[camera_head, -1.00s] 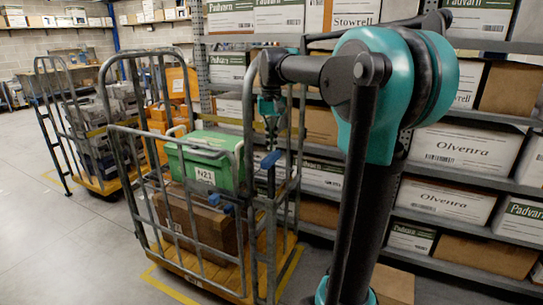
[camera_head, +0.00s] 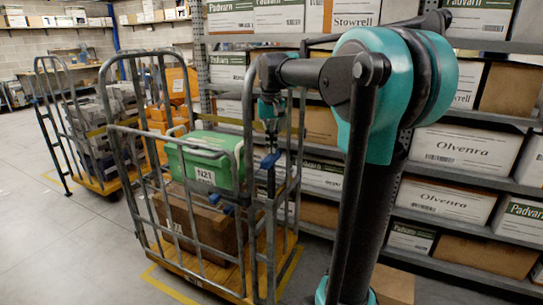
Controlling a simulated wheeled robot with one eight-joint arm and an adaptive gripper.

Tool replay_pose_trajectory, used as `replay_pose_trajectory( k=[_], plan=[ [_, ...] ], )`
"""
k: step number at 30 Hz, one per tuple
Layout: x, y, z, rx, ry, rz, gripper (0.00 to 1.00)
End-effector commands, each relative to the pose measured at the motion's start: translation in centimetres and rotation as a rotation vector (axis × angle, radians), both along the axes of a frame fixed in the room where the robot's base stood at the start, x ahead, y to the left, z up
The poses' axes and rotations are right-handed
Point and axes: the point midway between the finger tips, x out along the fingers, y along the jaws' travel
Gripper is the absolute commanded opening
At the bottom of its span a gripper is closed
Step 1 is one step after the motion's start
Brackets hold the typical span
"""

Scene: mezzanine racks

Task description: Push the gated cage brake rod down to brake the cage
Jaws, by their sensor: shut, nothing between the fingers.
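The gated cage (camera_head: 131,205) is a grey tubular roll cage with a yellow base, standing left of my arm. Its brake rod (camera_head: 271,182) is an upright dark rod with a blue top (camera_head: 270,160), at the cage's right side near the rack. My gripper (camera_head: 271,146) points down just above the blue top, with its fingers shut. It is small and partly behind cage bars, so I cannot tell whether it touches the rod. A green crate labelled N21 (camera_head: 208,163) sits on a brown carton (camera_head: 203,226) inside the cage.
A second roll cage (camera_head: 58,135) with grey crates stands behind at left. Orange crates (camera_head: 181,88) stand beyond the gated cage. Shelves of labelled cartons (camera_head: 466,144) run close along the right. The floor (camera_head: 50,245) at left is clear.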

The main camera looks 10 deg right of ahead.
Motion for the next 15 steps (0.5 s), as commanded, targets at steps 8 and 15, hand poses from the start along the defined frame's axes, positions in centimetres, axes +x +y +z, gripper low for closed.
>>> replay_pose_trajectory(
  k=[8,15],
  plan=[
    [0.0,0.0,-1.3,0.0,0.0,0.0,0.0],
    [0.0,0.0,-2.4,0.0,0.0,0.0,0.0]
  ],
)
